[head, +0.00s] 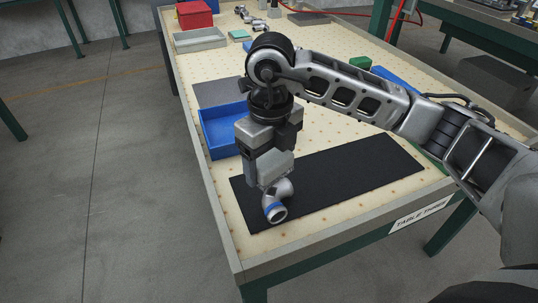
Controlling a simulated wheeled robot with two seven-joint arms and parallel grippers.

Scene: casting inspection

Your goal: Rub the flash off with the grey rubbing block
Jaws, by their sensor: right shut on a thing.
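My right gripper (266,168) points down over the near left end of the black mat (350,172). It is shut on a light grey block (277,167), which looks like the rubbing block, though the fingers partly hide it. A silver elbow-shaped casting (279,200) with a blue band near its open end is directly below the block, over the mat. The block seems to meet the casting's upper part; I cannot tell whether they touch. No flash can be made out at this size. My left gripper is not in view.
A blue tray (213,139) stands beside the mat, behind my gripper, with a dark grey panel (215,92) beyond it. A grey tray (200,41), a red bin (194,14) and several silver fittings are at the far end. The mat's right part is clear.

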